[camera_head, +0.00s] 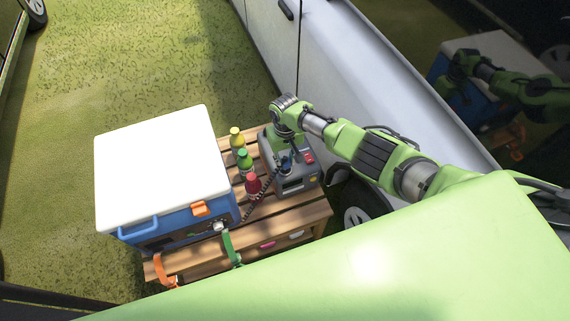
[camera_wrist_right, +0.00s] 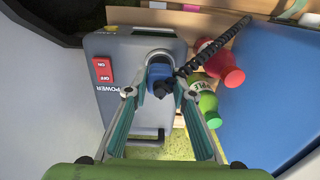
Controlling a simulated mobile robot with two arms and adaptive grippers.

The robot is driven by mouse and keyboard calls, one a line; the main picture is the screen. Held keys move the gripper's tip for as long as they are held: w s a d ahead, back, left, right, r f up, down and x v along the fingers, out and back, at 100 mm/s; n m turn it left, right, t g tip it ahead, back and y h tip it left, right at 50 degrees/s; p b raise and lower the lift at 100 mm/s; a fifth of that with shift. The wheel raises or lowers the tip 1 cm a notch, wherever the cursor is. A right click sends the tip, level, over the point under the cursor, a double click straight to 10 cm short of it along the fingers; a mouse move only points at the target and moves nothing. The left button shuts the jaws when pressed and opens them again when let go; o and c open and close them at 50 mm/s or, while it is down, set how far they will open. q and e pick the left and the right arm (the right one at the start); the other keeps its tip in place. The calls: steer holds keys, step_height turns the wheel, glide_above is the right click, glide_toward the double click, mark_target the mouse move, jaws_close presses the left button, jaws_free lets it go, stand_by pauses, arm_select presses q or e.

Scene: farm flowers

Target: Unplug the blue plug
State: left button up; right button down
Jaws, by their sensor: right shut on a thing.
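The blue plug (camera_wrist_right: 160,76) sits at the grey power station (camera_wrist_right: 117,120), between the fingertips of my right gripper (camera_wrist_right: 158,90) in the right wrist view. The gripper is shut on the plug. A black coiled cable (camera_wrist_right: 215,47) runs from the plug to the upper right. In the head view my right gripper (camera_head: 287,150) reaches down over the power station (camera_head: 298,182), and the blue plug (camera_head: 286,164) shows just under it. Whether the plug is fully seated cannot be told. My left gripper is not in view.
The power station stands on a slatted wooden table (camera_head: 290,215). Beside it are yellow (camera_head: 237,139), green (camera_head: 245,163) and red (camera_head: 253,184) bottles, close to my right gripper. A blue cooler with a white lid (camera_head: 160,165) fills the table's left. A white vehicle (camera_head: 350,80) stands behind.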

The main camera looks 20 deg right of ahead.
mark_target(285, 158)
steer(key=shift+r+p, duration=1.65)
steer(key=shift+r, duration=0.15)
